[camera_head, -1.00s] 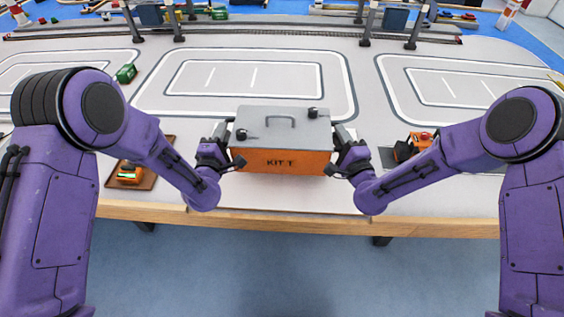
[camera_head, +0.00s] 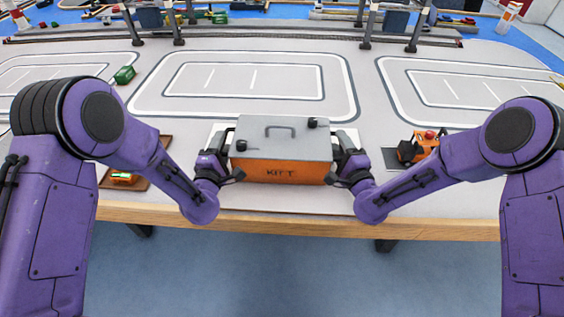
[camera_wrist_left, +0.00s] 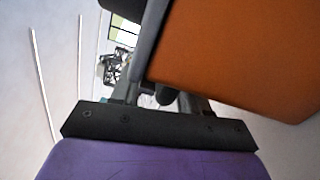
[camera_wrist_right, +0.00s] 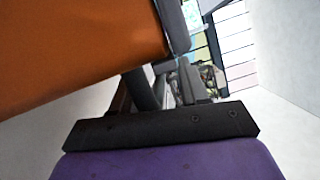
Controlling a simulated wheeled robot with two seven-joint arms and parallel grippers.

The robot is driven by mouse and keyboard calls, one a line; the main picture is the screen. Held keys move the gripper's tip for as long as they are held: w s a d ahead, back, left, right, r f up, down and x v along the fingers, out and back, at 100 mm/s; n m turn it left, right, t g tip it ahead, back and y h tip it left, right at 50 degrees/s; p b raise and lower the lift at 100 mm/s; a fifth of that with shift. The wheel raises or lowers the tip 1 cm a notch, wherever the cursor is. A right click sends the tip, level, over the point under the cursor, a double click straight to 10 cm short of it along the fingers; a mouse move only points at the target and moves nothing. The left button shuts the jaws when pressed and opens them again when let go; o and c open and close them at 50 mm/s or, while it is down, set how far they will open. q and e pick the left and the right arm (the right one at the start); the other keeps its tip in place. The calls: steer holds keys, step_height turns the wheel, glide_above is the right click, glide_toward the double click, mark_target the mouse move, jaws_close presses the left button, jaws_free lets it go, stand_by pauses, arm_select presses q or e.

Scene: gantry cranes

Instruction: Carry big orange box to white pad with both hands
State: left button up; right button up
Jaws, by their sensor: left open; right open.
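I cannot tell whether the box's underside touches the pad. My left gripper (camera_head: 231,170) is open at the box's left end, and my right gripper (camera_head: 340,172) is open at its right end. Orange box walls fill much of the left wrist view (camera_wrist_left: 235,55) and right wrist view (camera_wrist_right: 75,45). Finger contact is unclear.
An orange toy vehicle (camera_head: 420,146) stands on a dark plate to the right. A brown tray (camera_head: 146,183) with a small orange-green item lies left, partly behind my arm. A green block (camera_head: 124,75) is further back. The marked table area (camera_head: 245,80) behind the box is clear.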

arm_select(q)
steer(key=s, duration=0.7)
steer(key=s+a, duration=0.1)
steer(key=s, duration=0.2)
steer(key=shift+s, duration=0.55)
arm_select(e)
steer(key=shift+s, duration=0.15)
steer(key=v, duration=1.2)
